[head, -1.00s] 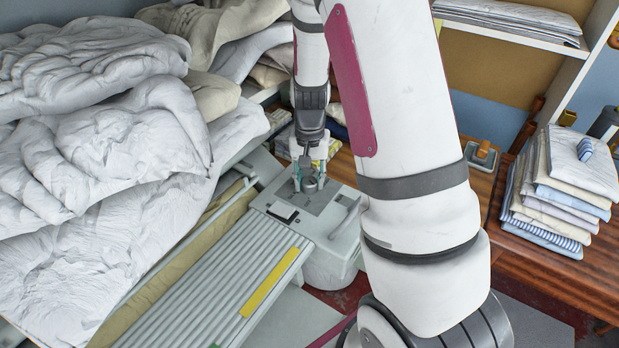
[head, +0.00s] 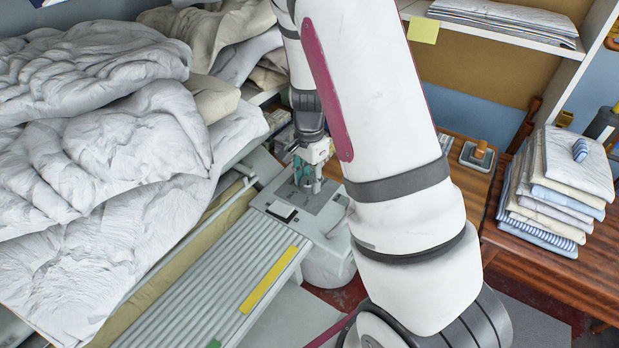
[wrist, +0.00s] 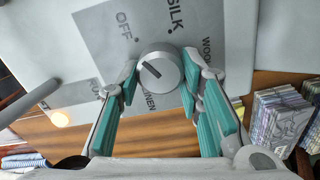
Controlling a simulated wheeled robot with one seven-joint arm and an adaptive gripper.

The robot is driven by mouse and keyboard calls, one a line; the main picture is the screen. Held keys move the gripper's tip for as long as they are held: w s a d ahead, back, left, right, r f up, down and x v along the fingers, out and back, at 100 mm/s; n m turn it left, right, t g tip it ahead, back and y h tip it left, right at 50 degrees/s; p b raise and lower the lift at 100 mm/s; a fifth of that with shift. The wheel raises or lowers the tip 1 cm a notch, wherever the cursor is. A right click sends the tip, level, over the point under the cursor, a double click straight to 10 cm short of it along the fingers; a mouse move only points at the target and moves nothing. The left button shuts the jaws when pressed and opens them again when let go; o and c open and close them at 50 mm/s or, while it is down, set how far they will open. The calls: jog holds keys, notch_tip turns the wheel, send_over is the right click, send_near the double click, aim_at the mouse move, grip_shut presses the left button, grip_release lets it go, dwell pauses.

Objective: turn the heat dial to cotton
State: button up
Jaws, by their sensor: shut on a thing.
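The heat dial (wrist: 165,67) is a round grey knob with a dark pointer line on a grey label plate (wrist: 95,30). My gripper (wrist: 160,78) is shut on it, one teal-padded finger on each side. The pointer line lies slanted, its outer end towards the upper left. OFF and SILK read clearly; the WOOL and LINEN labels are partly covered. In the head view my gripper (head: 308,182) points down onto the end of the ironer (head: 330,215) and hides the dial.
In the head view, white bedding (head: 90,150) is heaped at the left, and folded linen (head: 560,190) is stacked on the wooden table at the right. A yellow strip (head: 268,280) runs along the ironer.

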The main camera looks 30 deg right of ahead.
aim_at(309, 180)
dwell(0.5)
jog(key=o, duration=1.2)
jog(key=shift+c, duration=0.2)
notch_tip(309, 180, up, 12)
jog(key=s+a+r+n+t+y, duration=0.1)
jog(key=s+a+r+n+t, duration=0.1)
jog(key=s+a+r+n, duration=0.85)
jog(key=s+a+r+n+t, duration=0.1)
jog(key=s+r+n, duration=0.1)
jog(key=s, duration=0.3)
jog(key=s+a+r+n+t+h, duration=0.1)
jog(key=s+a+r+n+t, duration=0.1)
jog(key=s+r+n, duration=0.1)
jog(key=shift+s+r+n, duration=0.15)
jog(key=shift+s+n, duration=0.3)
jog(key=shift+s, duration=0.55)
